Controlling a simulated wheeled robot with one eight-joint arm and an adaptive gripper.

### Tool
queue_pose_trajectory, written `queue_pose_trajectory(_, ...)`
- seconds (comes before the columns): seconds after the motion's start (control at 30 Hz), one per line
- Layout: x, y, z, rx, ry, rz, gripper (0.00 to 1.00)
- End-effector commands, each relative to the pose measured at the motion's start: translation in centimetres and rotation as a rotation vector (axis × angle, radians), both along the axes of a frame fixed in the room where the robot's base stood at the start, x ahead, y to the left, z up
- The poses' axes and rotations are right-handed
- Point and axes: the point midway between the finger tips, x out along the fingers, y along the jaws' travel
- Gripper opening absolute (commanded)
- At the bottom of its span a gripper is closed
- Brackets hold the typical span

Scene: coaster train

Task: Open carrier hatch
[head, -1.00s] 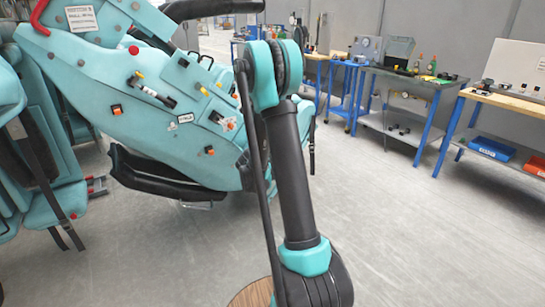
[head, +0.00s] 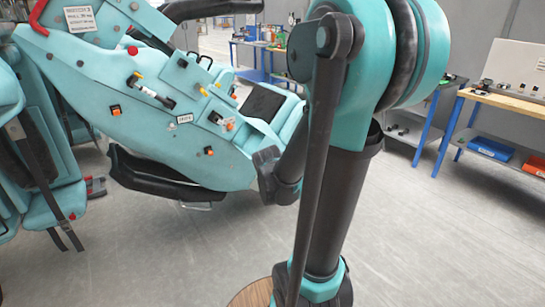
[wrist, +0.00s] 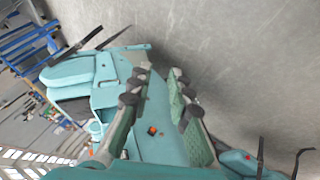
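The teal carrier (head: 95,75) fills the left of the head view, tilted, with several orange latches and black and yellow handles on its side. One orange latch (head: 115,110) is near its middle. I cannot tell which panel is the hatch. In the wrist view my gripper (wrist: 160,72) is open and empty, its two padded fingers apart. The carrier (wrist: 160,155) lies beyond the fingers, with an orange latch (wrist: 152,131) showing between them. I see no clear contact. In the head view my arm hides the gripper.
Grey floor (head: 420,240) is open at right and in front. A workbench (head: 510,105) with blue legs stands at the right, with a blue bin (head: 490,148) on its lower shelf. Black straps (head: 35,165) hang from teal seats at the left.

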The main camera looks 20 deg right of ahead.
Motion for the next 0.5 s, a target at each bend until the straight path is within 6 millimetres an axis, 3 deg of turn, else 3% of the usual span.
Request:
queue_pose_trajectory(0.17, -0.8, -0.4, 0.7, 0.094, -0.068, -0.098, 0.19)
queue_pose_trajectory(0.5, 6.7, -5.5, 5.1, 0.001, -0.301, -0.11, 0.19)
